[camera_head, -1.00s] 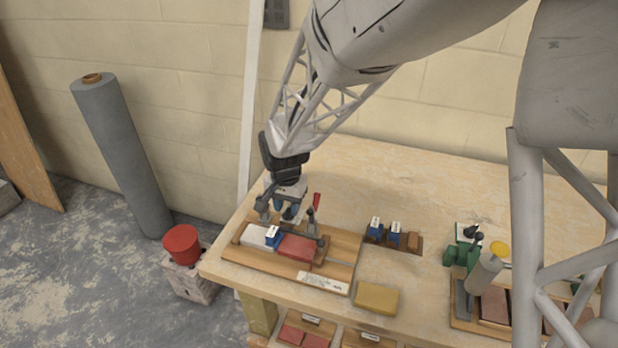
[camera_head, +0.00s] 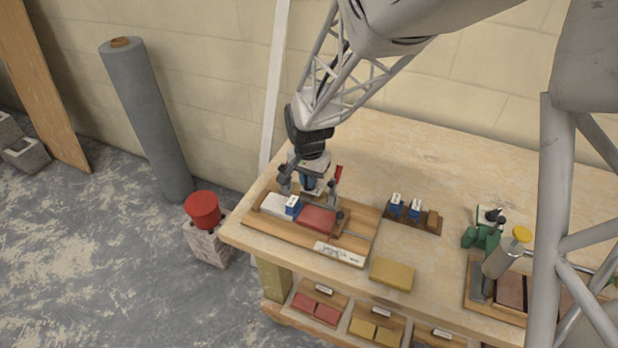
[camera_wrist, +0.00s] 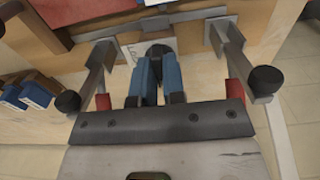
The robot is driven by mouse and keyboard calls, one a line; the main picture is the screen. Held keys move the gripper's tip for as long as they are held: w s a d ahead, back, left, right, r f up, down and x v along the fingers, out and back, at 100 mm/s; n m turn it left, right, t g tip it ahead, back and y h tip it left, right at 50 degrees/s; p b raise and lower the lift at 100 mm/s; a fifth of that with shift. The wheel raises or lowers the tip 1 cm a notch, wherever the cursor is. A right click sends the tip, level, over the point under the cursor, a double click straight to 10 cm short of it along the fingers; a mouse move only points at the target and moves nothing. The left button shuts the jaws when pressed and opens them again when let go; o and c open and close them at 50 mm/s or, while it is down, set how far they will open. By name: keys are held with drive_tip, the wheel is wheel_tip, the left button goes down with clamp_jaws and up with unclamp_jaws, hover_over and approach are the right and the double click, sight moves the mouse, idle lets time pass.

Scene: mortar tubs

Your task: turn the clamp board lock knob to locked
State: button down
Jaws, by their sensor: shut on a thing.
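The clamp board (camera_head: 362,238) is a wooden board at the table's left front corner. It carries a white block (camera_head: 274,204), a small blue block with a white tag (camera_head: 293,205) and a red block (camera_head: 317,219). My gripper (camera_head: 311,188) is over the board's back edge, pointing down. In the wrist view, its blue fingers (camera_wrist: 156,76) are shut on the dark lock knob (camera_wrist: 157,50), which sits at a pale plate (camera_wrist: 130,50) with partly hidden lettering. The fingers hide much of the knob, so I cannot tell its turn position.
Clamp arms with black ball ends (camera_wrist: 68,101) stand close on both sides of my fingers. Blue tagged blocks (camera_head: 396,204) sit on a rack to the right. A yellow block (camera_head: 392,274) lies in front. The back of the table is clear.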

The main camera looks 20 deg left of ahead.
drive_tip(key=shift+m, duration=0.4)
drive_tip(key=m, duration=0.8)
drive_tip(key=shift+m, duration=0.3)
drive_tip(key=m, duration=0.4)
drive_tip(key=shift+m, duration=2.3)
drive_tip(key=c, duration=1.2)
unclamp_jaws()
drive_tip(key=shift+r, duration=0.1)
